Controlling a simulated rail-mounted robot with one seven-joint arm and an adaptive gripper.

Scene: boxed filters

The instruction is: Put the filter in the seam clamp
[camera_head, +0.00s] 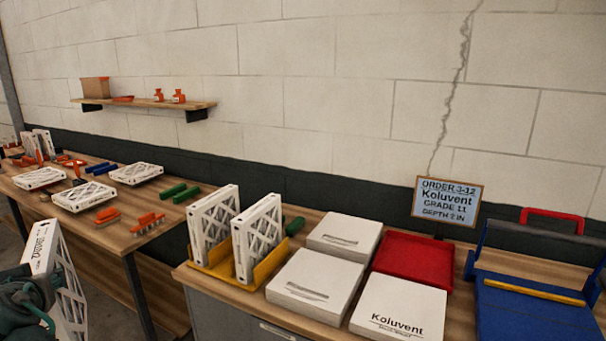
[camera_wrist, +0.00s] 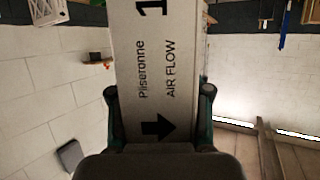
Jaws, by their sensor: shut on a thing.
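My gripper (camera_head: 40,295) is at the lower left of the head view, shut on a white-framed filter (camera_head: 42,246). The filter stands tilted, clear of the tables. In the wrist view the filter (camera_wrist: 157,60) lies between the two green fingers of my gripper (camera_wrist: 159,95). Its edge reads "Pliseronne" and "AIR FLOW", with a black arrow and part of a number. A blue device (camera_head: 535,312) with a red handle (camera_head: 552,216), a dark bar and a yellow strip stands at the far right; it looks like the seam clamp. It is far from my gripper.
A sign (camera_head: 447,201) reads "Koluvent, GRADE 11, DEPTH 2 IN". Two filters stand in a yellow rack (camera_head: 268,265). White boxes, one marked Koluvent (camera_head: 400,308), and a red tray (camera_head: 414,260) fill the near bench. The left table (camera_head: 120,238) holds more filters, brushes and blocks.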

